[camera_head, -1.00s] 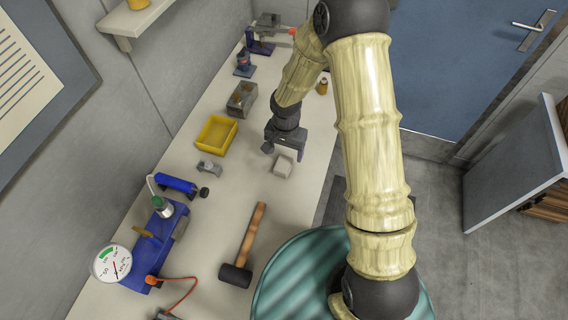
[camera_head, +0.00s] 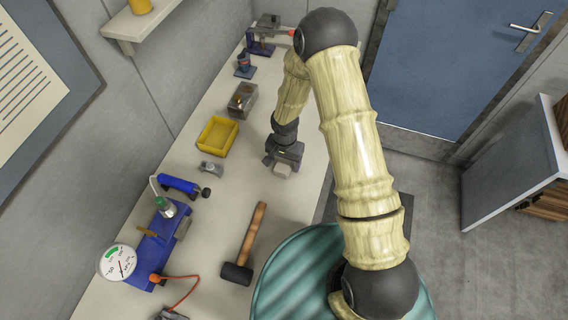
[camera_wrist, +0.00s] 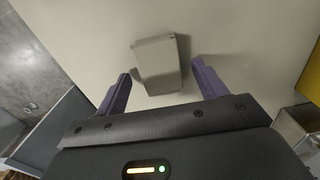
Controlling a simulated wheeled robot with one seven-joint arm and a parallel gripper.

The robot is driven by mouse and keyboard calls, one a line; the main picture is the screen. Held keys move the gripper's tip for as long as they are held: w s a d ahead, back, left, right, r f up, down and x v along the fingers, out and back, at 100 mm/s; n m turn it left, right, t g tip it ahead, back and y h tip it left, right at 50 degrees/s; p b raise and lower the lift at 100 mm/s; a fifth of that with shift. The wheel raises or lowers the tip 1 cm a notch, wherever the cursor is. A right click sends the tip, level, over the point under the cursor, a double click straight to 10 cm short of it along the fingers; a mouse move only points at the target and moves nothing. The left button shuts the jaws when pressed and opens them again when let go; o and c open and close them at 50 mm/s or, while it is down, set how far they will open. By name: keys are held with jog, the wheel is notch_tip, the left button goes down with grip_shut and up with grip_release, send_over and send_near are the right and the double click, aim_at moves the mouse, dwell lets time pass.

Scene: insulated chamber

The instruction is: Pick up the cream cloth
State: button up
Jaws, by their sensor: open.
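The cream cloth (camera_wrist: 158,63) is a small folded block lying on the pale bench top. In the wrist view it sits ahead of and between my two purple fingers, apart from both. In the head view the cloth (camera_head: 283,169) shows just below my gripper, partly hidden by it. My gripper (camera_head: 284,158) is open and empty over the bench, close to the cloth; in the wrist view its fingertips (camera_wrist: 161,70) stand wide on either side of the cloth.
A yellow tray (camera_head: 217,136), a small metal block (camera_head: 211,168) and a grey box (camera_head: 242,100) lie left of my gripper. A mallet (camera_head: 244,245) and a blue pump with gauge (camera_head: 150,245) lie nearer. The bench around the cloth is clear.

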jog(key=shift+f, duration=0.45)
jog(key=shift+c, duration=0.4)
jog(key=c, duration=1)
